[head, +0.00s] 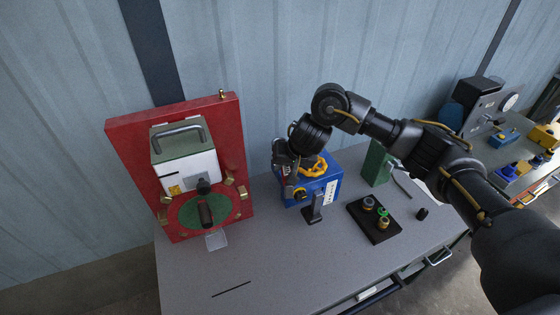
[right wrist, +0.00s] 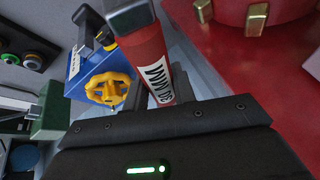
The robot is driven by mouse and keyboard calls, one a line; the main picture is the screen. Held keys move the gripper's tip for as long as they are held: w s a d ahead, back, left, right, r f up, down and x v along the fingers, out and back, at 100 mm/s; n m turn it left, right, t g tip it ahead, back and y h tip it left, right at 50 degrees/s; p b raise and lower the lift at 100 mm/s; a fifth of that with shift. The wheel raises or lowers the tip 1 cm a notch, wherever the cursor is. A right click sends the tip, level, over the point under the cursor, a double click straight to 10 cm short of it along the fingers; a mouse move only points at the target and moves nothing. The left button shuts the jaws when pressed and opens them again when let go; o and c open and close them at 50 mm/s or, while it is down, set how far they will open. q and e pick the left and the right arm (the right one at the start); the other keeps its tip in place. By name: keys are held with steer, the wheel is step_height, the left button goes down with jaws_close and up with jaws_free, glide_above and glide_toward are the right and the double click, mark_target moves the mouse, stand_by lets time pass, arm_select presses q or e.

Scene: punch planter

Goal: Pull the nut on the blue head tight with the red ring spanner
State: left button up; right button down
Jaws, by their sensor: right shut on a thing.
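The blue head (head: 325,185) is a blue box on the grey bench, with a yellow handwheel (head: 314,166) on it. Both also show at the left of the right wrist view, the blue head (right wrist: 78,83) beside the handwheel (right wrist: 108,90). My right gripper (head: 291,182) is at the blue head's left front corner. It is shut on the red ring spanner (right wrist: 147,52), whose handle has a white label with dark letters. The spanner's ring end and the nut cannot be made out; the gripper and arm cover that area. My left gripper is not in view.
A dark stand (head: 314,208) is just in front of the blue head. A red panel (head: 240,150) with a green disc stands at left. A black tray (head: 366,228) with several small fittings and a green block (head: 376,165) are at right.

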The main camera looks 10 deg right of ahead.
stand_by(0.5)
step_height(320, 180, down, 5)
steer(key=shift+r+b, duration=0.1)
steer(key=shift+b, duration=0.65)
steer(key=d+n, duration=0.1)
steer(key=d, duration=0.1)
steer(key=d+n+y+b, duration=0.1)
steer(key=d+n, duration=0.1)
steer(key=shift+w+d+n+g, duration=0.1)
steer(key=shift+d+n+g, duration=0.2)
steer(key=shift+d+g, duration=0.1)
steer(key=shift+w+d+n+y+b, duration=0.1)
steer(key=shift+d+n+y+b, duration=0.2)
steer(key=shift+d+b, duration=0.1)
steer(key=shift+d, duration=0.1)
